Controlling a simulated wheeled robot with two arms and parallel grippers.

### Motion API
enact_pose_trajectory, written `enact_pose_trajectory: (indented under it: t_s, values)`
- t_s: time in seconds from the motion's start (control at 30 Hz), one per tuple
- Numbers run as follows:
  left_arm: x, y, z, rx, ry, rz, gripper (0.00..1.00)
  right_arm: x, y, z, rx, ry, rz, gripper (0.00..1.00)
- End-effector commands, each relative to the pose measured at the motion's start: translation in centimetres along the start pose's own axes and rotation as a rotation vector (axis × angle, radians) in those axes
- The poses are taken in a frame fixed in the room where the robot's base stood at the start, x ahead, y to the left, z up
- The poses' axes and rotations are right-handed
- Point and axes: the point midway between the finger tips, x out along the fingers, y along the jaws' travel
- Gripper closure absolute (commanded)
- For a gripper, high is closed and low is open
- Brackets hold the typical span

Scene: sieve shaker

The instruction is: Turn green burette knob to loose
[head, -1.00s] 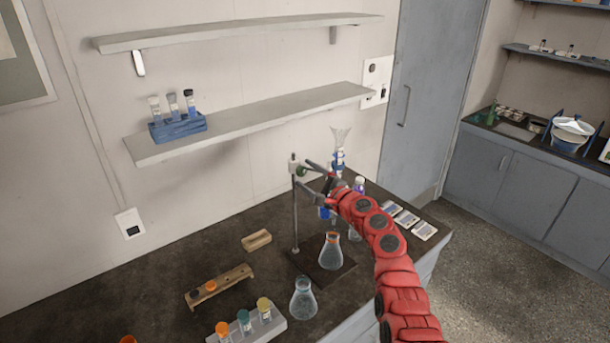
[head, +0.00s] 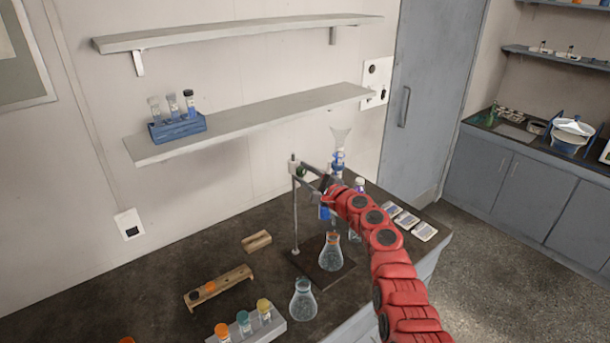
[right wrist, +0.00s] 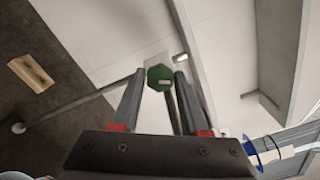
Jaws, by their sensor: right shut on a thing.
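The green burette knob (right wrist: 159,78) shows in the right wrist view as a round, faceted green knob with a pale bar mark on its face. It sits at the top of the stand's metal rod (head: 295,215), and shows small and dark in the head view (head: 301,171). My right gripper (right wrist: 160,78) has its two fingers on either side of the knob, shut on it. In the head view my red right arm (head: 375,225) reaches in from the lower right to the stand. My left gripper is in neither view.
A flask with an orange rim (head: 331,253) stands on the dark stand base. Another flask (head: 303,300) stands in front. A wooden rack (head: 220,288) is at left. A bottle with a funnel (head: 340,140) is behind my arm. A wall shelf (head: 250,122) hangs above.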

Motion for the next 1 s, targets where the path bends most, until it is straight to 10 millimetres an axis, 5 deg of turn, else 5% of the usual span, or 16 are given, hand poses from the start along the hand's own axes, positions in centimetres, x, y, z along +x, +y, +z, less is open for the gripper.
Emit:
enact_pose_trajectory:
  t_s: [0.37, 1.0]
  values:
    - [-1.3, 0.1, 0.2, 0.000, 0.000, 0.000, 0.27, 0.0, 0.3, -0.2, -0.059, -0.001, 0.000, 1.00]
    - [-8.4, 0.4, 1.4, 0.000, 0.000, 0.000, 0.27, 0.0, 0.6, -0.4, -0.451, 0.001, 0.001, 1.00]
